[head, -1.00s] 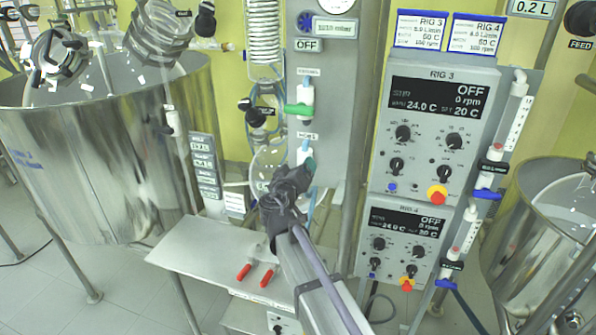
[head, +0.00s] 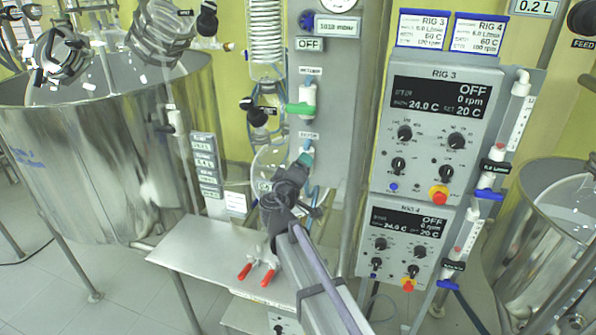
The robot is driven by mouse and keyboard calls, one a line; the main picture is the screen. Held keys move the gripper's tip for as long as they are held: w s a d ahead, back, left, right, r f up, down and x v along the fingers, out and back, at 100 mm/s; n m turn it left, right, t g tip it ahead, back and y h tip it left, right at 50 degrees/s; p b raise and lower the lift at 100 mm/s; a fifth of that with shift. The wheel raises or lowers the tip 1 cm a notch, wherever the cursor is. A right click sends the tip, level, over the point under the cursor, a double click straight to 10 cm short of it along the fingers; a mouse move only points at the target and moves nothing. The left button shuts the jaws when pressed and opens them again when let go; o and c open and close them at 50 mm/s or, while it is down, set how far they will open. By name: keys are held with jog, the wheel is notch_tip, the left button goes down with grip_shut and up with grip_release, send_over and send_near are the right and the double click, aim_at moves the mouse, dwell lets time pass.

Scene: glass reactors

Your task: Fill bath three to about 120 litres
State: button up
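A large steel tank (head: 90,150) stands at the left and another steel tank (head: 535,255) at the right edge. No label that I can read marks either as bath three. The RIG 3 panel (head: 445,75) shows OFF, 0 rpm and 24.0 C. My gripper (head: 303,178) is seen from behind, in front of the lower valve on the grey column. That valve's teal handle (head: 305,159) shows just above it. My wrist hides the fingertips, so I cannot tell whether they touch the valve or are open.
A green-handled valve (head: 301,108) sits above on the grey column (head: 335,140). The RIG 4 panel (head: 405,235), also OFF, is right of my arm. Blue-handled valves (head: 489,193) line the right side.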

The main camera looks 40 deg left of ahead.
jog(key=o, duration=0.8)
jog(key=v, duration=1.1)
